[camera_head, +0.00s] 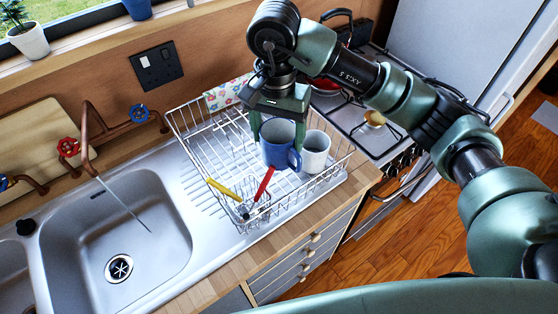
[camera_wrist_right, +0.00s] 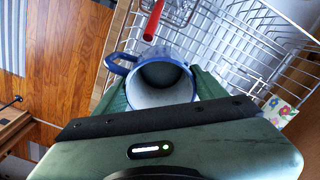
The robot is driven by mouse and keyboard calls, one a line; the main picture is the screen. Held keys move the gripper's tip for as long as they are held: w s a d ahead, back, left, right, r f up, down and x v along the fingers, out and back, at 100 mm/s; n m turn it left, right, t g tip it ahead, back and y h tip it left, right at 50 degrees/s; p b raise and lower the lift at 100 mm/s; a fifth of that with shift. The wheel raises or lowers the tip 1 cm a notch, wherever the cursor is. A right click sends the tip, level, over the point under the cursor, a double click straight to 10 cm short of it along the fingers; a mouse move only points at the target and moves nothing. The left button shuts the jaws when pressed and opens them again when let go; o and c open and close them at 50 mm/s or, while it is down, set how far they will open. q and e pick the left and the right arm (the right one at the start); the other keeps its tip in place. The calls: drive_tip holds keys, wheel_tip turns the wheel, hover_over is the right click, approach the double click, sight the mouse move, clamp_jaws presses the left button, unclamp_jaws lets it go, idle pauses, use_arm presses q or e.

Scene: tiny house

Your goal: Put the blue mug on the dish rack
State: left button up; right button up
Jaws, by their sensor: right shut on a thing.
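The blue mug (camera_head: 277,147) is in my right gripper (camera_head: 278,122), which points down over the dish rack. The gripper's fingers are shut on the mug from either side. In the right wrist view the blue mug (camera_wrist_right: 158,78) shows its open mouth, with its handle to the left, between the green fingers of my right gripper (camera_wrist_right: 160,92). The wire dish rack (camera_head: 190,157) stands on the drainboard right of the sink. Whether the mug's base touches the rack wires, I cannot tell. My left gripper is not in view.
A white mug (camera_head: 315,151) stands in the rack close to the right of the blue mug. A yellow-handled utensil (camera_head: 224,190) and a red-handled one (camera_head: 264,184) lean at the rack's front. The sink (camera_head: 115,235) is left, the stove (camera_head: 375,135) right. The rack's left part is clear.

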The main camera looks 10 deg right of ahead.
sight(278, 157)
drive_tip(key=f, duration=0.3)
drive_tip(key=f+p, duration=0.1)
drive_tip(key=f, duration=0.1)
drive_tip(key=shift+w+f, duration=0.25)
drive_tip(key=shift+f, duration=0.35)
drive_tip(key=shift+s+f+p, duration=0.15)
drive_tip(key=shift+f+p, duration=0.25)
drive_tip(key=shift+f, duration=0.25)
wheel_tip(278, 157, down, 3)
drive_tip(key=shift+p, duration=0.45)
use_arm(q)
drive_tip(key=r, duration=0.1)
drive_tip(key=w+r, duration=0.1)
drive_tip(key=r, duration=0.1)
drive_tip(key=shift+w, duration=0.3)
use_arm(e)
drive_tip(key=shift+f, duration=0.1)
drive_tip(key=shift+f+b, duration=0.2)
drive_tip(key=shift+b, duration=0.15)
drive_tip(key=o, duration=1.7)
drive_tip(key=shift+r, duration=0.1)
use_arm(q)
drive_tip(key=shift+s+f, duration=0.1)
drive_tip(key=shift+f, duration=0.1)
